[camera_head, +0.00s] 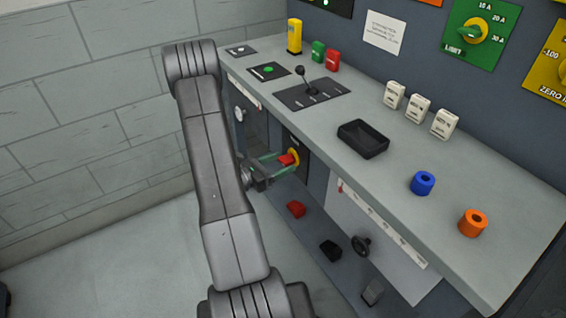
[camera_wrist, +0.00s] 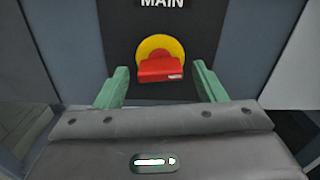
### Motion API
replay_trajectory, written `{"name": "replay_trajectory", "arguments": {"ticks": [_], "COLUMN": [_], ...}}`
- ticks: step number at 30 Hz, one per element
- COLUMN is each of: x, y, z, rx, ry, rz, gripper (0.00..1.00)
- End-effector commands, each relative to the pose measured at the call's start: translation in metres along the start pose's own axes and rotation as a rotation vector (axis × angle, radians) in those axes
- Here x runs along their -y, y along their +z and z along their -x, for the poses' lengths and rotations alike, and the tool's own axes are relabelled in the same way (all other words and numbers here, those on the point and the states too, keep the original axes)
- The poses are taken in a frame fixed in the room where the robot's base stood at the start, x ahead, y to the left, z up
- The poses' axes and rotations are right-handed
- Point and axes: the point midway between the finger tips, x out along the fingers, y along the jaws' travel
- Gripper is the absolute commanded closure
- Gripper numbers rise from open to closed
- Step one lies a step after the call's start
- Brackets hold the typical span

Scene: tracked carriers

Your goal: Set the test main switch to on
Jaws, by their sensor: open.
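The main switch is a red handle (camera_wrist: 161,69) on a round yellow plate (camera_wrist: 153,45), set in a dark panel marked MAIN in the wrist view. The handle lies about level across the plate. In the head view the red handle (camera_head: 287,160) shows on the bench front, below the worktop. My gripper (camera_wrist: 160,84) is open, with one green finger on each side of the handle and a gap to it on both sides. It also shows in the head view (camera_head: 276,163), reaching in from the left toward the switch. Whether the fingers reach past the handle's face is unclear.
The grey worktop (camera_head: 400,170) overhangs the switch and carries a lever, a black tray (camera_head: 363,138) and several small blocks. The floor at left is clear.

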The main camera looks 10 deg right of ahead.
Motion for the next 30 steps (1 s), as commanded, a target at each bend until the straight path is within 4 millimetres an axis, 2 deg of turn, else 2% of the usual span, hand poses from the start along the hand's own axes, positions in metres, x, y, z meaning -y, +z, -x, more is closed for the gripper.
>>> {"name": "replay_trajectory", "arguments": {"ticks": [6,15,16,21,23,30], "x": [0.0005,0.0003,0.0003,0.0003,0.0003,-0.0004], "y": [-0.0001,0.0,0.0,0.0,0.0,-0.0024], "z": [-0.0126,-0.0138,-0.0138,-0.0137,-0.0137,-0.0138], "rx": [0.0,0.0,0.0,0.0,0.0,0.001], "ry": [-0.001,0.0,0.0,0.0,0.0,0.0], "rz": [0.001,0.001,0.001,0.001,0.001,-0.043], "gripper": [0.36,0.36,0.38,0.72,0.81,0.81]}}
